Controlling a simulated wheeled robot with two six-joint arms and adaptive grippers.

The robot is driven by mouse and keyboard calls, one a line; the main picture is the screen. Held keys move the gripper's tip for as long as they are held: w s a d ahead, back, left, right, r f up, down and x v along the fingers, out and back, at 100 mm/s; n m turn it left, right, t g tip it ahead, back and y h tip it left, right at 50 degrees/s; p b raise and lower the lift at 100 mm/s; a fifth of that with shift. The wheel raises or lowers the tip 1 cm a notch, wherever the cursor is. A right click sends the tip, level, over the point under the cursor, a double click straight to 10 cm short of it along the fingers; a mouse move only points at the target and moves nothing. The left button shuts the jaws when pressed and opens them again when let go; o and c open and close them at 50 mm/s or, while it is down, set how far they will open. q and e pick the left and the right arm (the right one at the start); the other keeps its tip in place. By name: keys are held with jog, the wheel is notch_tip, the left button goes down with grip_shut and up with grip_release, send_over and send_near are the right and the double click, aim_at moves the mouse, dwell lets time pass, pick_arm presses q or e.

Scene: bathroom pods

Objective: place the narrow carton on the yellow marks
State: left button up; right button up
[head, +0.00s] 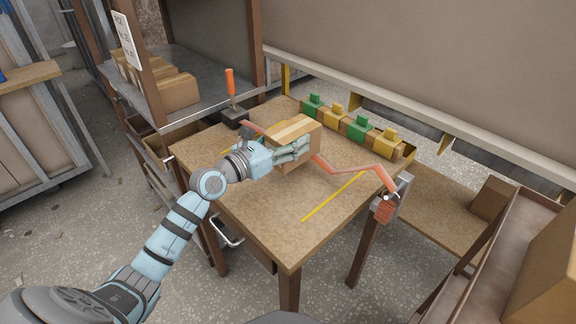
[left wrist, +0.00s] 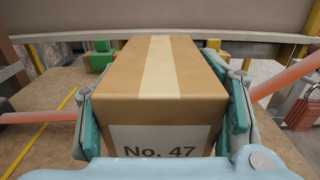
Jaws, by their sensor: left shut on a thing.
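The narrow carton (head: 304,138) is brown with a pale tape strip on top. My left gripper (head: 290,150) is shut on it, one finger on each side, over the middle of the wooden table. In the left wrist view the carton (left wrist: 160,85) fills the centre, with a "No. 47" label on its near face. I cannot tell whether its base touches the table. One yellow mark (head: 333,197) runs along the table to the right of the carton. My right gripper is not in view.
A salmon-coloured bent bar (head: 345,168) crosses the table beside the carton, towards an orange padlock (head: 385,210). Green and yellow blocks (head: 358,128) line the back edge. An orange-handled tool (head: 231,85) stands at the back left. The table's front is clear.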

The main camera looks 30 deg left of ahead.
pick_arm(q)
notch_tip(320, 180, down, 5)
jog(key=b, duration=0.2)
jog(key=shift+s+r+b, duration=0.1)
jog(key=shift+r+b, duration=0.1)
jog(key=shift+b, duration=0.2)
jog(key=o, duration=1.7)
jog(key=shift+o, duration=0.2)
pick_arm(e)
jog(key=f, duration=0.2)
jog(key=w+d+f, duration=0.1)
